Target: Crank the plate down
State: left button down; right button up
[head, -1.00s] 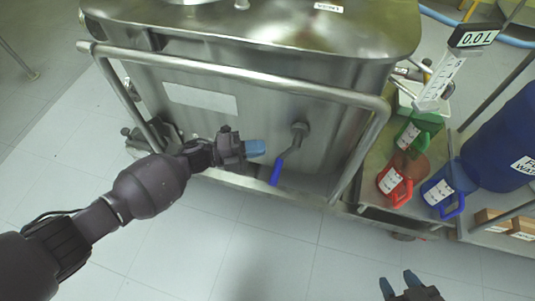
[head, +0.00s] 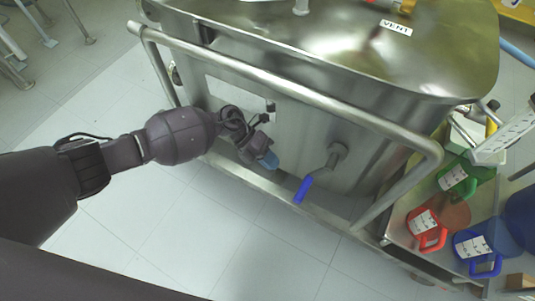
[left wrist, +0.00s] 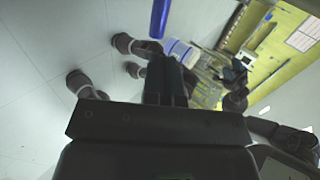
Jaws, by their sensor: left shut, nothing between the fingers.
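A crank (head: 318,172) with a grey metal arm and a blue grip sticks out of the front of the steel tank (head: 370,150). Its blue grip (head: 303,189) hangs down and to the left. The grip also shows at the top of the left wrist view (left wrist: 159,18). I cannot make out which part is the plate. My right gripper is out of view.
A steel rail (head: 290,88) runs along the tank's front above my left forearm. At right, a cart holds green (head: 457,178), red (head: 428,230) and blue (head: 475,246) jugs. The floor (head: 235,225) in front is clear.

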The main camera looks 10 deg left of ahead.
aim_at(300, 188)
pick_arm(q)
jog(key=b+x, duration=0.2)
jog(key=x, duration=0.7)
jog(key=shift+d+f, duration=0.15)
jog(key=shift+d, duration=0.1)
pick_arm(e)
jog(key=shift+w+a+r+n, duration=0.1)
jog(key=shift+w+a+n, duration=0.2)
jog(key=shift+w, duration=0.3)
pick_arm(q)
jog(key=d+f, duration=0.1)
jog(key=s+d+f+h+b, duration=0.1)
jog(key=d, duration=0.1)
jog(key=shift+f, duration=0.15)
jog(key=shift+d+f, duration=0.1)
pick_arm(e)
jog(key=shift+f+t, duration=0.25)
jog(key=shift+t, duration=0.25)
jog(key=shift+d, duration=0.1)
